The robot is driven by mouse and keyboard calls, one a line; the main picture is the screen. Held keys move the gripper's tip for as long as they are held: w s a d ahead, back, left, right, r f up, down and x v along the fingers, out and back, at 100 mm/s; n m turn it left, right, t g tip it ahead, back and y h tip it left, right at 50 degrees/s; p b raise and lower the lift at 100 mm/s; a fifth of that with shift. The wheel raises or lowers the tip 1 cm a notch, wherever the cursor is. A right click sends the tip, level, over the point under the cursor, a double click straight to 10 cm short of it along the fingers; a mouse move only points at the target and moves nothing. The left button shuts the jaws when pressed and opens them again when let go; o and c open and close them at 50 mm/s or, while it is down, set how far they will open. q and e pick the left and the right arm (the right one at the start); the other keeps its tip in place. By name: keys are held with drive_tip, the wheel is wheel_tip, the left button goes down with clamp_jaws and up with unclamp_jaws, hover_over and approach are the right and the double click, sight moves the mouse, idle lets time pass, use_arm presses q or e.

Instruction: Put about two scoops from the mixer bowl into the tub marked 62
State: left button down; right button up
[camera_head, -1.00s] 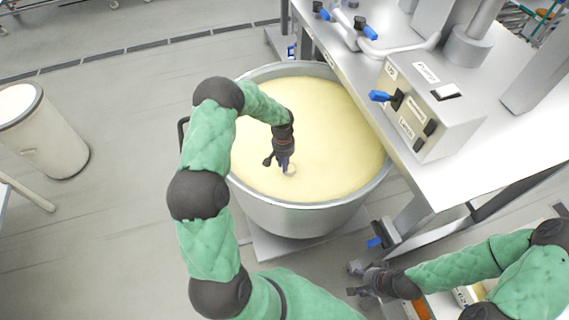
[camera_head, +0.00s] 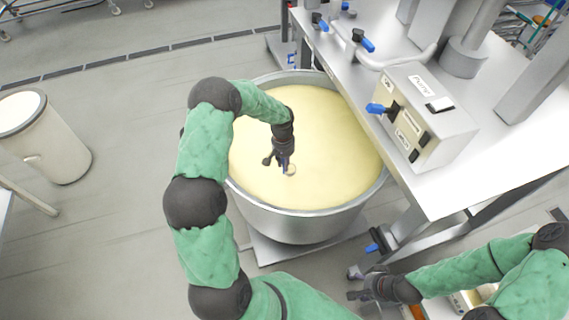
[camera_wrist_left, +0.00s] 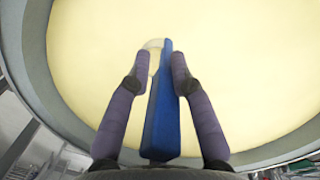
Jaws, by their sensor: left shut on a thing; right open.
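The mixer bowl (camera_head: 300,222) is a large metal bowl filled with smooth pale yellow stuff (camera_head: 325,135). My left gripper (camera_head: 281,166) is over the bowl, near its front-left part. It is shut on a scoop, whose blue handle (camera_wrist_left: 163,110) lies between the fingers in the left wrist view. The scoop's pale end (camera_wrist_left: 153,45) is at the yellow surface; I cannot tell how deep it sits. My right gripper (camera_head: 360,285) is open and empty, low at the right beside the machine's leg. I cannot make out a tub marked 62.
A metal bench with a control box (camera_head: 425,118) and blue-handled levers stands to the bowl's right, overhanging its edge. A whitish bin (camera_head: 48,140) stands on the floor at far left. Partly hidden items lie under my right arm.

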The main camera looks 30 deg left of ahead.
use_arm(q)
drive_tip(key=shift+r+p, duration=2.8)
drive_tip(key=shift+r, duration=2.5)
drive_tip(key=shift+f, duration=0.1)
